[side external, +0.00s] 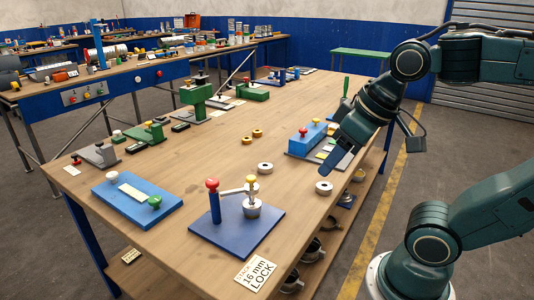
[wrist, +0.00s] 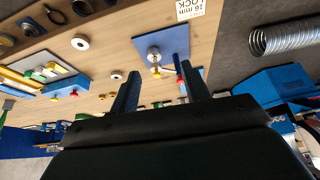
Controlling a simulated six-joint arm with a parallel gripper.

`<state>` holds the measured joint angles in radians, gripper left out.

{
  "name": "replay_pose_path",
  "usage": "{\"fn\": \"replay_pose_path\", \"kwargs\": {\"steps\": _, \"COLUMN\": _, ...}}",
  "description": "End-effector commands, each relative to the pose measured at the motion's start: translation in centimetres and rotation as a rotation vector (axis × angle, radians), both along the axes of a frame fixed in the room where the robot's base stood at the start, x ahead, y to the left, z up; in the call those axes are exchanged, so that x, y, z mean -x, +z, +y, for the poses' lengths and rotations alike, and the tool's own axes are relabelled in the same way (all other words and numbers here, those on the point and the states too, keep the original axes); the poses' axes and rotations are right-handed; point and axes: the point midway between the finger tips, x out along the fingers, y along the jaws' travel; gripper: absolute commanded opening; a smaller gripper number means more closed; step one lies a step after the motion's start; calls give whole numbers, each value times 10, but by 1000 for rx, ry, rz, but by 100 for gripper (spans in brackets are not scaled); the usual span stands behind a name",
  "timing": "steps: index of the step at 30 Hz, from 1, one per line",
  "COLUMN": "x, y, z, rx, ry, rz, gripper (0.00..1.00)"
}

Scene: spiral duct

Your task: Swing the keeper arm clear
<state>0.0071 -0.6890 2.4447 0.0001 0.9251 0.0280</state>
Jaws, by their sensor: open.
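A blue square plate (side external: 222,243) lies near the front of the wooden bench. On it stands a blue post with a red knob (side external: 212,184). The pale keeper arm (side external: 233,191) reaches from beside the post towards a metal stack (side external: 252,208) topped by a yellow knob (side external: 251,180). My gripper (side external: 335,160) is up and to the right of this fixture, apart from it. In the wrist view my gripper (wrist: 157,70) is open and empty. The plate (wrist: 145,42) and stack (wrist: 153,52) show beyond the fingers; the right finger partly hides the post.
A LOCK label (side external: 255,274) lies at the bench's front edge. A blue plate with white and green knobs (side external: 160,215) lies left of the fixture. Loose rings (side external: 265,168) and a blue block with knobs (side external: 308,137) are behind and right.

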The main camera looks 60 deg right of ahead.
Motion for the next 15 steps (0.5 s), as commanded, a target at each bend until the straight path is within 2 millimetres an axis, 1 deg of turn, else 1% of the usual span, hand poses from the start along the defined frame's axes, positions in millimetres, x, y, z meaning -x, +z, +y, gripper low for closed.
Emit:
{"fn": "replay_pose_path", "kwargs": {"steps": 8, "x": -41, "y": 19, "z": -5, "rx": -35, "ry": -97, "rz": 90, "gripper": 47}}
{"fn": "replay_pose_path", "kwargs": {"steps": 15, "x": -85, "y": 30, "z": -12, "rx": -65, "ry": -196, "rz": 177, "gripper": 47}}
